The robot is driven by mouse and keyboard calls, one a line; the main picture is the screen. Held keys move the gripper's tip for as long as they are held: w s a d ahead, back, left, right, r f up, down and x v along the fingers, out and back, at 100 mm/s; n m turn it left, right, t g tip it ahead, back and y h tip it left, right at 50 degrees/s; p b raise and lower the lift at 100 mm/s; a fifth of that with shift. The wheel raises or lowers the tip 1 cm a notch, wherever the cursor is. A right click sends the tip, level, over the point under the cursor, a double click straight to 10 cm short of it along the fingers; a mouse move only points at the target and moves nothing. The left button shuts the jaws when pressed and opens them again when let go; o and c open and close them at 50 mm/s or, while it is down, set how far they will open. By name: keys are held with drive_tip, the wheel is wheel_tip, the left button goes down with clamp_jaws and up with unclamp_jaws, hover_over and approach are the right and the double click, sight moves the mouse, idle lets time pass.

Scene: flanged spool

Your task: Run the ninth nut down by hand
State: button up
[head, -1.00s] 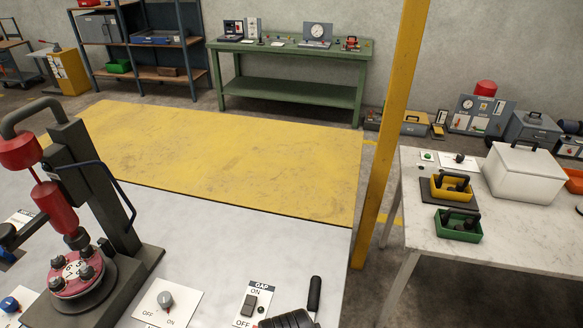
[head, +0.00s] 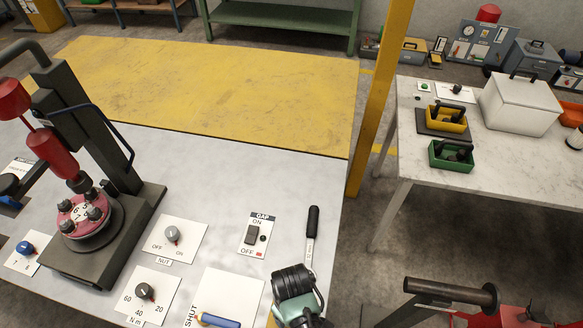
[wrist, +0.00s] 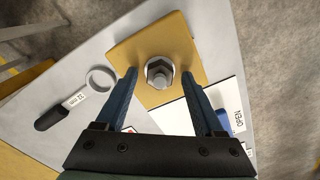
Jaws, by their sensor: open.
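In the wrist view a grey hex nut (wrist: 159,72) with a round stud end at its centre sits on a yellow plate (wrist: 178,40). My gripper (wrist: 158,75) is open, with its blue fingers on either side of the nut; contact cannot be told. In the head view neither fingers nor this nut show, and a dark ribbed part of my arm covers the bench's front right. At the left, a red numbered flange (head: 72,222) with several dark nuts sits on a round base under a red tool on a stand.
A ring wrench (wrist: 80,98) with a black handle lies left of the plate, its handle also visible in the head view (head: 312,222). A panel with a blue lever (head: 218,320) and knob panels, including the NUT switch (head: 172,235), occupy the bench front.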

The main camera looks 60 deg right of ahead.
drive_tip(key=shift+f, duration=0.15)
clamp_jaws()
drive_tip(key=shift+m+p, duration=0.45)
drive_tip(key=shift+m, duration=0.25)
drive_tip(key=shift+m+p, duration=0.5)
drive_tip(key=shift+m, duration=1.1)
unclamp_jaws()
wheel_tip(320, 180, up, 13)
drive_tip(key=b, duration=0.1)
